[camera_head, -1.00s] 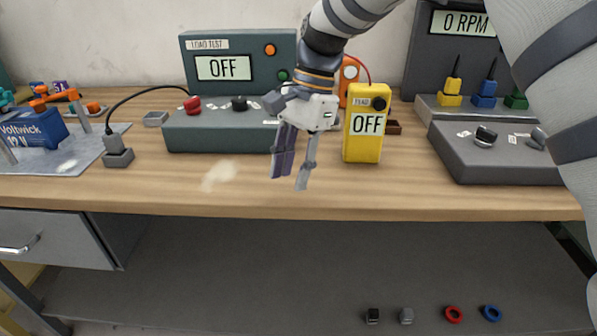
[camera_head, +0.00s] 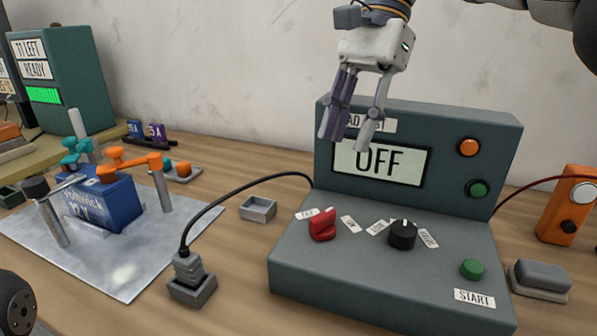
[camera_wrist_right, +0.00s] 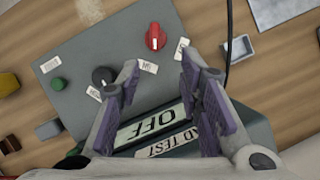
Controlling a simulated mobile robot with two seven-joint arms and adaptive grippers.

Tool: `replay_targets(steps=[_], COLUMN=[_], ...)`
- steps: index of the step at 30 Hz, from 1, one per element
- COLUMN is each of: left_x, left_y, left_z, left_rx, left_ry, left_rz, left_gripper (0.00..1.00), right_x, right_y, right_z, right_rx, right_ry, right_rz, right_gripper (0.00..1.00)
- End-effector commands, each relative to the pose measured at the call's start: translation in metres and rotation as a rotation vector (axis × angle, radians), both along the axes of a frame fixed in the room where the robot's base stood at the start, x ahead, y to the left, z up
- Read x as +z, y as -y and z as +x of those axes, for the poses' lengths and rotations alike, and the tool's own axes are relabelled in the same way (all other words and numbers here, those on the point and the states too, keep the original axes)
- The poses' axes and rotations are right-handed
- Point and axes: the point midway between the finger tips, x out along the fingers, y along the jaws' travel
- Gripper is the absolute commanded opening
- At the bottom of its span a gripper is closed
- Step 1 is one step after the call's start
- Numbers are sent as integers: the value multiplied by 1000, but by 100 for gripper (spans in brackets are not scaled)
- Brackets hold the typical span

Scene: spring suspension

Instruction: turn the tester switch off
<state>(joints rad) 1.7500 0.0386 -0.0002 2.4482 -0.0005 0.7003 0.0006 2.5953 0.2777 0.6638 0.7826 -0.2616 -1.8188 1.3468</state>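The grey load tester (camera_head: 390,275) stands on the bench. Its upright display (camera_head: 380,162) reads OFF. A red switch (camera_head: 322,225) and a black knob (camera_head: 403,234) sit on its sloped top, with small labels beside them too small to read surely. In the right wrist view, the red switch (camera_wrist_right: 156,37) and black knob (camera_wrist_right: 103,76) show beyond the fingers. My right gripper (camera_head: 347,142) is open and empty, in front of the display's upper left and above the red switch, apart from it. My left gripper is not in view.
A blue battery (camera_head: 108,205) with clamps stands on a metal plate (camera_head: 125,270) at left. A black cable runs from a plug (camera_head: 188,272) to the tester. A small tray (camera_head: 258,208) lies between. An orange device (camera_head: 568,205) stands at right.

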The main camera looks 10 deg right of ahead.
Motion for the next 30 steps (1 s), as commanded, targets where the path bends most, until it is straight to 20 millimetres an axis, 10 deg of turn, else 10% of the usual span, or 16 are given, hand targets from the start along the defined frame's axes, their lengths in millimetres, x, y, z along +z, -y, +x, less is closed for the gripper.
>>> replay_targets(steps=[7,18,30], left_x=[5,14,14], left_y=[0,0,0], left_z=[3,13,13], left_rx=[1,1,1], left_ry=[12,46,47], left_rz=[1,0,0], left_gripper=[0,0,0], right_x=[-14,-94,-106], right_y=[-5,-34,-38], right_z=[-8,-24,-26], right_rx=[-1,-1,-2], right_ry=[0,2,2], right_rz=[1,1,1], right_gripper=[33,33,31])
